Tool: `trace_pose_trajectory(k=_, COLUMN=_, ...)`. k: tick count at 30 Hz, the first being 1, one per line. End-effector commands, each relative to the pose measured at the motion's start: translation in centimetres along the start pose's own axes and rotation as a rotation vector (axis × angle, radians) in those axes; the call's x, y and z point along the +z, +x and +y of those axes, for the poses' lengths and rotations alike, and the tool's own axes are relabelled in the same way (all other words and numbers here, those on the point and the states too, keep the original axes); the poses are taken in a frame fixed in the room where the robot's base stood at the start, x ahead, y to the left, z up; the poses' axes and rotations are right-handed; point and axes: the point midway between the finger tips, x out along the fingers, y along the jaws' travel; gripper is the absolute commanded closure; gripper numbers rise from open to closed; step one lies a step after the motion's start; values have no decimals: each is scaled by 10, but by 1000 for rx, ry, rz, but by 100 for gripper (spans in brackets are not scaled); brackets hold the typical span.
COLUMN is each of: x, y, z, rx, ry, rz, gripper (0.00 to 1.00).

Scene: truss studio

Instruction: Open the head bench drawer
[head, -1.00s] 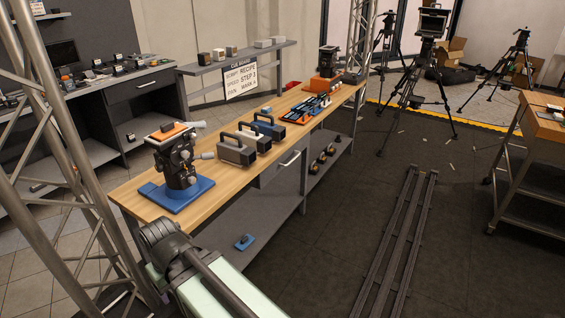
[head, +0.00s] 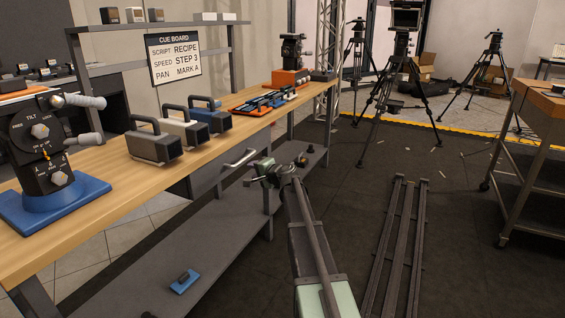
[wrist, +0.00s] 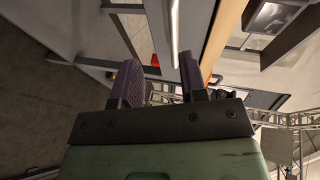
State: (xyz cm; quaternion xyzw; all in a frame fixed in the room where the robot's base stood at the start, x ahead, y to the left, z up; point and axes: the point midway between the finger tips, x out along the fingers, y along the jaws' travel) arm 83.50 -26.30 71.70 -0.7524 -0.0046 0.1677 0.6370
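The head bench (head: 140,165) is a long wooden-topped bench on the left with a grey drawer (head: 212,176) under its top. The drawer looks shut. Its silver bar handle (head: 238,159) faces the aisle. My gripper (head: 262,172) is in front of the drawer, close to the right end of the handle in the head view. In the wrist view my gripper (wrist: 160,75) is open, its two dark fingers spread and empty. The handle (wrist: 174,35) shows beyond the fingertips, nearer the right finger. I see no contact with it.
A pan-tilt head (head: 45,150) on a blue base, several handled boxes (head: 155,146) and an orange tray (head: 262,103) stand on the bench. A lower shelf (head: 215,225) runs beneath. Rails (head: 400,245) lie on the floor. A cart (head: 535,140) stands right.

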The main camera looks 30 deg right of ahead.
Motion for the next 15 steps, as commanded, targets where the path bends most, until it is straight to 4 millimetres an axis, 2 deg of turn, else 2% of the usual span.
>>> trace_pose_trajectory(k=3, x=-13, y=0, z=-11, rx=-55, ry=74, rz=76, gripper=61)
trace_pose_trajectory(k=8, x=-15, y=2, z=-11, rx=-54, ry=79, rz=84, gripper=61)
trace_pose_trajectory(k=11, x=-16, y=12, z=-11, rx=-54, ry=78, rz=82, gripper=61)
trace_pose_trajectory(k=15, x=-18, y=40, z=-11, rx=-53, ry=76, rz=80, gripper=61)
